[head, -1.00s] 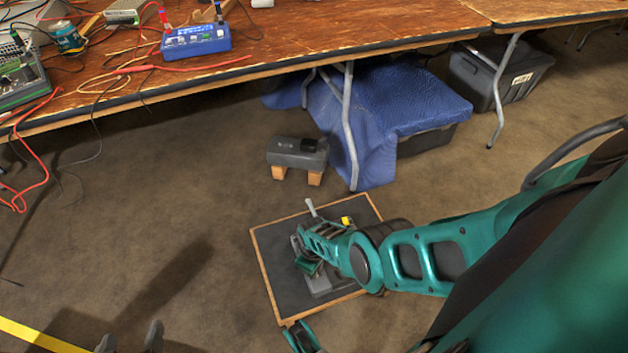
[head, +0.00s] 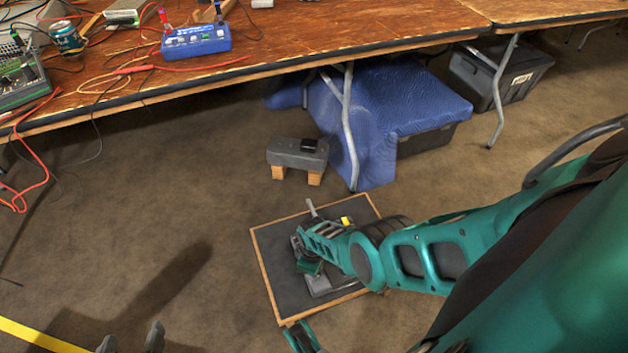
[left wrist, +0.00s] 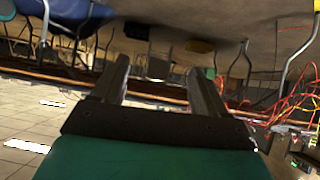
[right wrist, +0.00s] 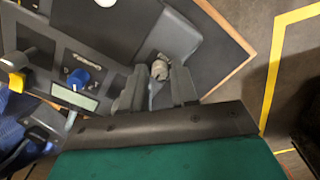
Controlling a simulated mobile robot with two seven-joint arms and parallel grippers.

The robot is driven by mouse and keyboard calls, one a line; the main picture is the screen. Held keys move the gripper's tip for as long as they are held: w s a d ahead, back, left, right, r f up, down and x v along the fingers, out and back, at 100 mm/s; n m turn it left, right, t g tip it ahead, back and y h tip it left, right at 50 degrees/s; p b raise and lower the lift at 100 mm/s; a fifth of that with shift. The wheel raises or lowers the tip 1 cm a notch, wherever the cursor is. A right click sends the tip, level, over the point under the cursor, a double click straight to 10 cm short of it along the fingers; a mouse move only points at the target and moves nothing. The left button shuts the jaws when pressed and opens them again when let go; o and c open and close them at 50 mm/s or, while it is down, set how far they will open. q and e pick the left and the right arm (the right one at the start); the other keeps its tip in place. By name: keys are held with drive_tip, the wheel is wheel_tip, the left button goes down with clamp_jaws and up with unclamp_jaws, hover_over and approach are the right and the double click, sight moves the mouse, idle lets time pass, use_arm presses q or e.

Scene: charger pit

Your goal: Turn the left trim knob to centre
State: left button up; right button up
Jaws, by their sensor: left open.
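The control panel, dark grey, lies on a wood-edged black board (head: 268,262) on the floor in the head view. My right arm covers much of it. In the right wrist view the panel (right wrist: 108,65) carries a blue knob (right wrist: 78,78), a small pale display and a yellow-marked lever (right wrist: 15,80). A grey knob-like part (right wrist: 160,68) sits between the fingertips of my right gripper (right wrist: 159,80). The fingers are close together and look shut on it. No readable label tells which knob is the left trim. My left gripper (head: 130,338) is open and empty, low at the left.
A wooden table (head: 330,35) with instruments and red cables runs along the back. A blue cover (head: 400,105) hangs over a bin under it. Yellow tape (head: 35,338) marks the floor. Floor left of the board is clear.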

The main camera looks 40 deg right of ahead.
use_arm(q)
drive_tip(key=shift+r, duration=0.1)
wheel_tip(320, 180, up, 8)
drive_tip(key=s+a+p, duration=0.1)
drive_tip(key=p, duration=1)
drive_tip(key=shift+a+r+y+p, duration=0.25)
drive_tip(key=shift+a+y+p, duration=0.05)
drive_tip(key=shift+a+p, duration=0.1)
use_arm(e)
wheel_tip(320, 180, up, 13)
use_arm(q)
drive_tip(key=shift+d+r, duration=0.1)
drive_tip(key=shift+r, duration=0.05)
